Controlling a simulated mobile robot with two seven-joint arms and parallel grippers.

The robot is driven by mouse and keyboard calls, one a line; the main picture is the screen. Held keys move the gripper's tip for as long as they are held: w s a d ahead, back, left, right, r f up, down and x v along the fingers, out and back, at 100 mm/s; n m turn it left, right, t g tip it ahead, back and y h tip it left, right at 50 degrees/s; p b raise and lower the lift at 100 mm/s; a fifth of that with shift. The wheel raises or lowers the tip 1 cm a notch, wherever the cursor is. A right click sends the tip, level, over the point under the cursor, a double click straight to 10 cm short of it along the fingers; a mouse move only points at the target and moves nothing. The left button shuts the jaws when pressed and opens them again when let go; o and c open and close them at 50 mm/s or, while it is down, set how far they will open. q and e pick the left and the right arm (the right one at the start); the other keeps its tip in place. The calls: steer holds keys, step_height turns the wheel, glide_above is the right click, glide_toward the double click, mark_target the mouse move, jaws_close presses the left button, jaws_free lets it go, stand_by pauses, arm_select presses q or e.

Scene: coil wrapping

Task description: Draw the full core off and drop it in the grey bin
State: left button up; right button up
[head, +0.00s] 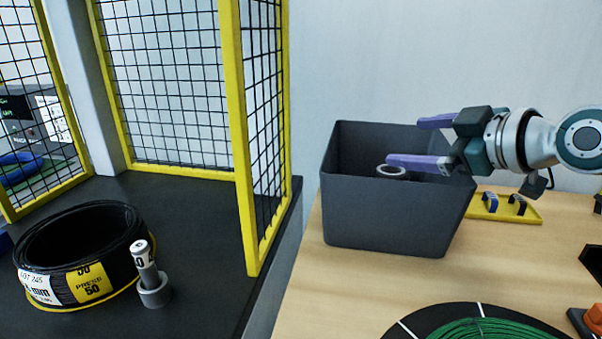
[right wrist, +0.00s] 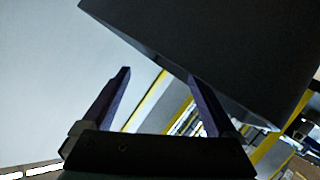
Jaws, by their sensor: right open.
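The dark grey bin (head: 385,222) stands on the wooden table right of the cage. A light grey core (head: 391,170) is inside it, its ring-shaped upper end showing above the near wall line; its lower part is hidden. My right gripper (head: 408,141) reaches in from the right over the bin, its purple fingers spread and nothing between them. The right wrist view also shows the fingers (right wrist: 160,75) apart and empty, with a dark grey surface (right wrist: 235,40), probably the bin, beyond. My left gripper is not in view.
A yellow-framed mesh cage (head: 240,140) stands between.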

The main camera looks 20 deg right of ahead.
steer(key=p+v, duration=0.1)
steer(key=v, duration=0.7)
steer(key=shift+s, duration=0.2)
steer(key=shift+r, duration=0.1)
